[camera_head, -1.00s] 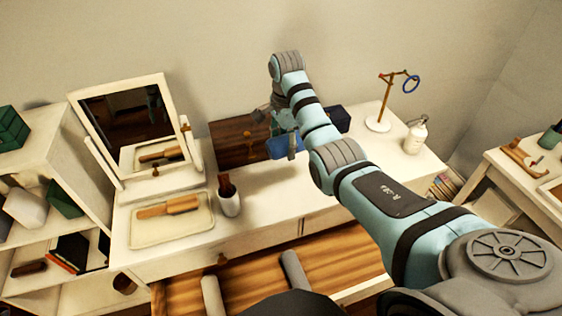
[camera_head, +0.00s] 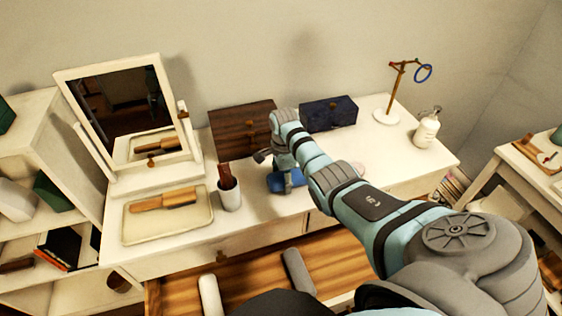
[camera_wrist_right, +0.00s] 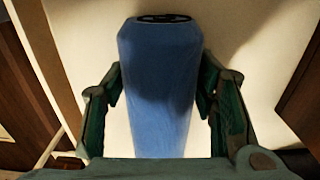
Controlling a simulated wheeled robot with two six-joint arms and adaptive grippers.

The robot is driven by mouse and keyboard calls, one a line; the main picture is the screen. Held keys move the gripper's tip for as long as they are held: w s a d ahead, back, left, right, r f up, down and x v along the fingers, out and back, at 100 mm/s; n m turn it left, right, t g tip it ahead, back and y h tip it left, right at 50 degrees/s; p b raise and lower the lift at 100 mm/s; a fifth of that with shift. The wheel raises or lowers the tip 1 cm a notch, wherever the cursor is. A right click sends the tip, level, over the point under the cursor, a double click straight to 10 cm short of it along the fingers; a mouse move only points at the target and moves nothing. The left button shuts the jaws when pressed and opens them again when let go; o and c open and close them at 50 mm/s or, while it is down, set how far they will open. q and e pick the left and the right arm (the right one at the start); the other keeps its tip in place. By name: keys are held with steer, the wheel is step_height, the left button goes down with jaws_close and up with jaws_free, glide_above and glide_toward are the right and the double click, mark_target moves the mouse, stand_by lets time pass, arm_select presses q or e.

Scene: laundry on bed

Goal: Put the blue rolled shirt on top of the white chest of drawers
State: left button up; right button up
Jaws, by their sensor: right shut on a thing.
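The blue rolled shirt (camera_head: 288,181) is in my right gripper (camera_head: 275,168), over the white chest of drawers (camera_head: 262,226). In the right wrist view the blue roll (camera_wrist_right: 160,85) lies lengthwise between the two fingers of the gripper (camera_wrist_right: 162,108), with the pale top behind it. My right gripper is shut on the roll. The arm partly hides the roll in the head view, and I cannot tell whether the roll touches the top. My left gripper is not in view.
A wooden box (camera_head: 240,127) and dark blue box (camera_head: 328,114) stand behind. A cup (camera_head: 229,192), brush tray (camera_head: 150,229) and mirror (camera_head: 115,105) are left; a ring stand (camera_head: 389,112) and bottle (camera_head: 427,128) right. An open drawer (camera_head: 245,275) holds white and grey rolls.

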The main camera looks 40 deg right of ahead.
steer(key=shift+s+a+r, duration=0.1)
steer(key=shift+r, duration=0.1)
steer(key=shift+f, duration=0.1)
steer(key=o, duration=1.4)
steer(key=shift+f, duration=0.1)
steer(key=shift+r+p, duration=0.3)
steer(key=shift+r, duration=0.15)
step_height(320, 180, up, 12)
steer(key=shift+f+p, duration=0.2)
steer(key=shift+p, duration=0.85)
